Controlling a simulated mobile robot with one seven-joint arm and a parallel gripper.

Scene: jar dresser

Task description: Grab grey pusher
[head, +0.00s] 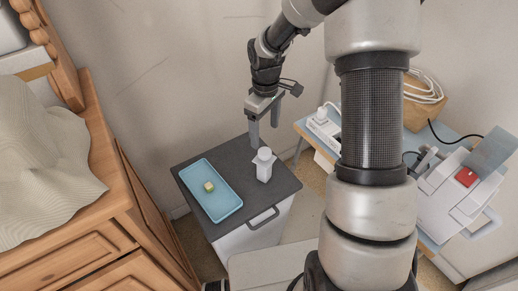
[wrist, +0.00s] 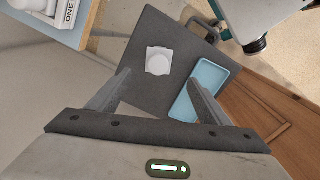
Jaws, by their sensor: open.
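A light grey-white piece (head: 264,165), likely the grey pusher, stands upright on the dark top of a small cabinet. It has a narrow top part and a wider squarish lower part. In the wrist view the same piece (wrist: 159,61) is seen from above, ahead of the fingertips and between their lines. My gripper (head: 264,133) is open and empty, pointing down above and just behind the piece, apart from it. Both fingers also show in the wrist view (wrist: 157,75).
A blue tray (head: 228,202) holding a small yellowish cube (head: 209,186) lies left of the piece; the tray's edge (wrist: 228,72) shows in the wrist view. The cabinet (head: 190,155) has a dark handle. A wooden dresser (head: 110,215) stands left, a cluttered blue table (head: 305,125) right.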

